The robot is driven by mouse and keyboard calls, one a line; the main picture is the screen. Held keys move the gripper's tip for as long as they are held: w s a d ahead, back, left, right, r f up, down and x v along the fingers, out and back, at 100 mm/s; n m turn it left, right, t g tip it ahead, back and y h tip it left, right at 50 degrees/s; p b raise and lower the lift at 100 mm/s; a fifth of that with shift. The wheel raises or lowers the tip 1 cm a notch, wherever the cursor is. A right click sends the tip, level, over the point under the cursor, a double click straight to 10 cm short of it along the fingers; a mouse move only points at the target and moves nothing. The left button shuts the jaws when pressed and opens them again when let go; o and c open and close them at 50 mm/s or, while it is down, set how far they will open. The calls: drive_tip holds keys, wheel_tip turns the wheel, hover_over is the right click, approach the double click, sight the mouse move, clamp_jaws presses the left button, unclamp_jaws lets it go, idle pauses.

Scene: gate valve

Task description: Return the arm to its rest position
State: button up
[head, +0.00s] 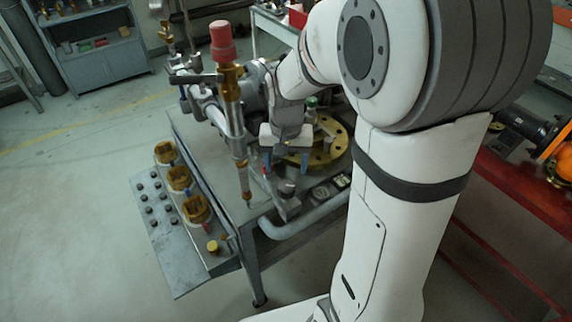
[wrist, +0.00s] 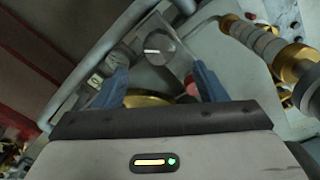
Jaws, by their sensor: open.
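My gripper (head: 285,160) hangs over the work table (head: 190,135) in the head view, its two blue fingers pointing down. The wrist view shows my gripper (wrist: 160,82) with the fingers spread and nothing between them. A brass flanged disc (head: 330,150) lies just right of and behind it; part of it is hidden by my arm. In the wrist view a brass edge (wrist: 148,101) shows beyond the jaws. A small block with a grey knob (head: 287,188) is just below the fingers in the head view; the knob (wrist: 159,46) also shows between the fingertips in the wrist view.
An upright brass and steel post with a red cap (head: 222,40) stands close left of my gripper. A sloped panel (head: 165,225) with brass fittings (head: 180,178) is at the table's left. A grey pipe (head: 300,222) runs along the front edge. The floor at left is clear.

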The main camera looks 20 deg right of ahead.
drive_tip(key=shift+s+r, duration=0.25)
drive_tip(key=shift+r, duration=0.05)
drive_tip(key=s+r+n+t, duration=0.2)
drive_tip(key=s+r, duration=0.4)
drive_tip(key=s, duration=0.7)
drive_tip(key=shift+d+r+n+t, duration=0.15)
drive_tip(key=shift+n+t, duration=0.15)
drive_tip(key=shift+n, duration=0.5)
drive_tip(key=shift+c, duration=0.6)
idle(0.3)
